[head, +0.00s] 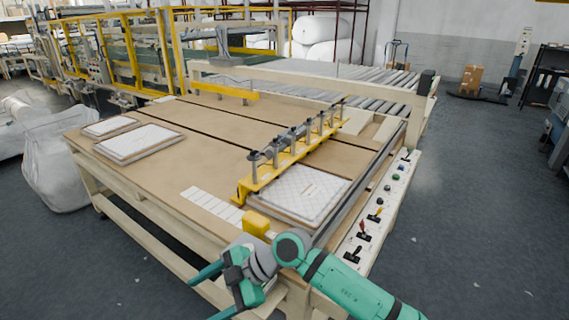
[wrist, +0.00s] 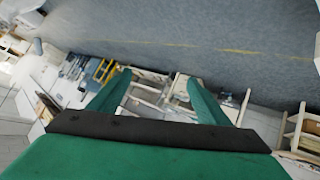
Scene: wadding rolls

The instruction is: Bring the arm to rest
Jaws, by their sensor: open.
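My gripper (head: 222,286) is at the bottom middle of the head view, in front of the near edge of the large work table (head: 150,193). My green arm reaches in from the bottom right. The two green fingers stand apart with nothing between them; they also show in the wrist view (wrist: 155,98). The wrist view looks out across the floor and distant furniture, tilted.
A yellow clamp bar (head: 285,160) crosses the table beside a quilted white pad (head: 308,192). A control strip (head: 385,205) with levers and buttons runs along the right edge. A white sack (head: 57,160) stands at left. Floor at right is open.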

